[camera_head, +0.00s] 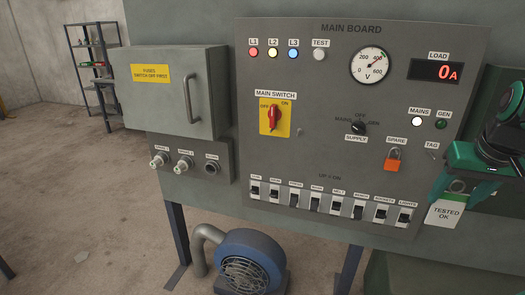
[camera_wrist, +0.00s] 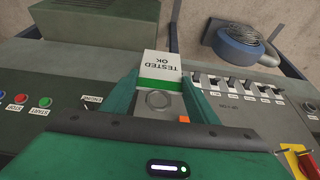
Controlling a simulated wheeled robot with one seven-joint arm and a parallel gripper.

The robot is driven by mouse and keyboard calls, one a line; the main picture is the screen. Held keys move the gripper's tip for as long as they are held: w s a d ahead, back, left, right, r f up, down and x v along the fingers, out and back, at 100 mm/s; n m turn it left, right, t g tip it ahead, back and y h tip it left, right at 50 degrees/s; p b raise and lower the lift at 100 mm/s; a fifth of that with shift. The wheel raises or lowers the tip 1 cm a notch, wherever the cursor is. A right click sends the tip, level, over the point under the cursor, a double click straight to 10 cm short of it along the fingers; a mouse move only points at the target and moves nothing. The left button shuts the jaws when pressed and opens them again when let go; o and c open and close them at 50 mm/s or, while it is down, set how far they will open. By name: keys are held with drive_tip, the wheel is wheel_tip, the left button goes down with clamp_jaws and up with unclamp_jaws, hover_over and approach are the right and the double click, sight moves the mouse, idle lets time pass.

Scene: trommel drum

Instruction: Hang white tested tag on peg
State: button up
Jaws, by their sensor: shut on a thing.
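The white tag (camera_head: 444,213) with a green band reads TESTED OK and hangs below my gripper (camera_head: 462,190) at the right edge of the main board. My gripper is shut on the tag. In the wrist view the tag (camera_wrist: 162,64) shows upside down between the green fingers of my gripper (camera_wrist: 160,88). The TAG label (camera_head: 432,145) is on the board just left of my gripper, with a small peg (camera_head: 433,155) beneath it, hard to make out. The tag is lower than the peg and apart from it. The tag's upper part is partly hidden by the fingers.
An orange padlock (camera_head: 393,160) hangs left of the TAG label. A row of breakers (camera_head: 330,205) runs along the board's lower part. The red main switch (camera_head: 272,118) is further left. A blue blower (camera_head: 249,275) stands on the floor below.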

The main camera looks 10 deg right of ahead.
sight(463, 209)
drive_tip(key=shift+s+a, duration=0.6)
drive_tip(key=shift+s, duration=0.4)
drive_tip(key=shift+s+a, duration=0.6)
drive_tip(key=shift+s, duration=0.35)
drive_tip(key=shift+s+a, duration=0.5)
drive_tip(key=shift+s, duration=0.35)
drive_tip(key=shift+s+a, duration=0.55)
drive_tip(key=shift+s, duration=0.25)
drive_tip(key=shift+s+a, duration=0.5)
drive_tip(key=shift+s, duration=0.35)
